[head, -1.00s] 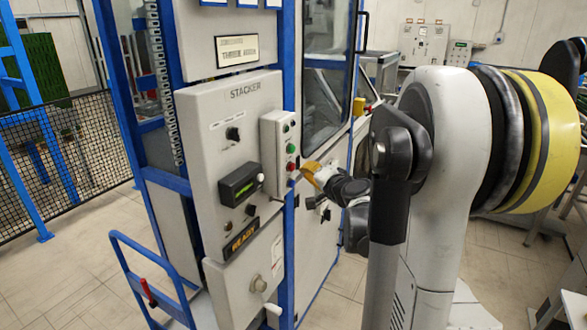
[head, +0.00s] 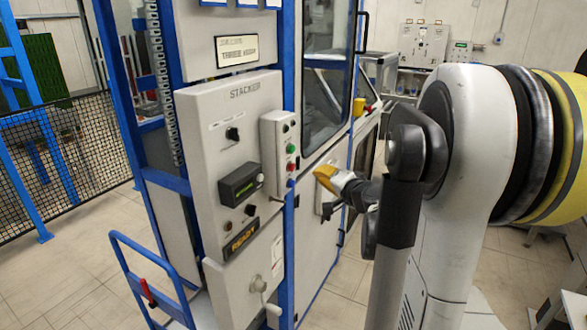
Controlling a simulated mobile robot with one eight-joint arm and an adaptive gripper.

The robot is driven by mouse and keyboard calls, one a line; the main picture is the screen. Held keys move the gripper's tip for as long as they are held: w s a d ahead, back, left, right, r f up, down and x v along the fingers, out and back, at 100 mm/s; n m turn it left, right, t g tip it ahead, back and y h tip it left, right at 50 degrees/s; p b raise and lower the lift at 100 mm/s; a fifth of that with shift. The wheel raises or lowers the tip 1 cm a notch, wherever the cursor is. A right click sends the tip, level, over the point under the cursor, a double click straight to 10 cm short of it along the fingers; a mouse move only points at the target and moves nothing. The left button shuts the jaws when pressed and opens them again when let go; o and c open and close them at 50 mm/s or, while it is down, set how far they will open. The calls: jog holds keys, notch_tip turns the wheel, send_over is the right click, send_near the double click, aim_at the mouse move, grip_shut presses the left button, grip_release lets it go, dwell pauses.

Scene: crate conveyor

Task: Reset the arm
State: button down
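My gripper (head: 328,180) shows in the head view, in front of the blue-framed machine and just right of the button box (head: 281,147). Nothing held is visible. My grey and white arm fills the right side of the view and hides part of the machine behind it.
A blue hand cart (head: 150,262) stands at the lower left. A black mesh fence (head: 62,165) is at the far left. Tiled floor is open between fence and cart.

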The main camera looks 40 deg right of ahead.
dwell(0.3)
jog(key=s+a+f+n+g+y+b, duration=0.15)
jog(key=a+n, duration=0.25)
jog(key=a, duration=0.7)
jog(key=a+f+n+g+y+b, duration=0.2)
jog(key=a+f+n+y, duration=0.1)
jog(key=a, duration=0.9)
jog(key=s+a+f+n+g+b, duration=0.2)
jog(key=s+a+f+n, duration=0.2)
jog(key=s+a, duration=0.2)
jog(key=s+a+f+n+g+b, duration=0.2)
jog(key=s+a, duration=0.5)
jog(key=s, duration=0.4)
notch_tip(320, 180, down, 3)
jog(key=shift+r+n+g+h, duration=0.15)
jog(key=shift+n+g+h, duration=0.25)
jog(key=shift+n, duration=0.5)
